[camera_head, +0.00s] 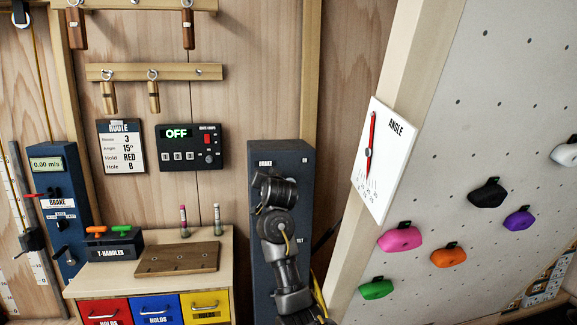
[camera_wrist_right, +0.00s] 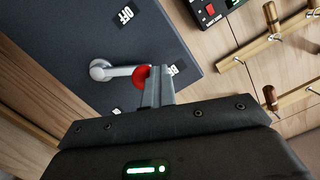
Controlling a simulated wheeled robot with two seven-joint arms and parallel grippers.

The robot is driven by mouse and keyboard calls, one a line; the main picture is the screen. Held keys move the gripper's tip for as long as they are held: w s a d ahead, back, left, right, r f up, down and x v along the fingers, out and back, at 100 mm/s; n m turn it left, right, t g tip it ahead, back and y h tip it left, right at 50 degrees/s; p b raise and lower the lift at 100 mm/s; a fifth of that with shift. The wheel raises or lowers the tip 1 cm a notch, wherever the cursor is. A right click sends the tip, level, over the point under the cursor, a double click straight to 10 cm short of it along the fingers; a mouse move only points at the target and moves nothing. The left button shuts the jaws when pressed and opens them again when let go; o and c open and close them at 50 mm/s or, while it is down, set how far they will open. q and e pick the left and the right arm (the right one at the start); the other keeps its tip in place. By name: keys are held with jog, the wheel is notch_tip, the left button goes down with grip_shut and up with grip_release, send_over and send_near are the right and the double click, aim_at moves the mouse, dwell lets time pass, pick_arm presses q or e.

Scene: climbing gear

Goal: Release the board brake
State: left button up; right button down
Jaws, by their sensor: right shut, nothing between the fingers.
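The board brake lever (camera_wrist_right: 118,72) is a silver handle with a red knob (camera_wrist_right: 140,77) on the dark blue-grey cabinet (camera_head: 295,158). In the right wrist view, an OFF label (camera_wrist_right: 126,14) sits above the lever, and another label (camera_wrist_right: 176,67) beside the knob is partly hidden. My right gripper (camera_wrist_right: 157,84) is shut and empty, its fingers right beside the knob and covering part of it; I cannot tell whether they touch. In the head view my right arm blocks the lever and gripper. My left gripper is not in view.
The tilted climbing board (camera_head: 470,130) with an ANGLE dial (camera_head: 384,165) stands right of the cabinet. A drawer chest (camera_head: 222,262) is to its left. A black control box (camera_head: 188,147) reading OFF hangs on the wall. Another post (camera_head: 65,225) at far left also says BRAKE.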

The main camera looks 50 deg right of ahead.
jog(key=shift+s+d+f, duration=0.2)
jog(key=shift+d, duration=0.1)
dwell(0.5)
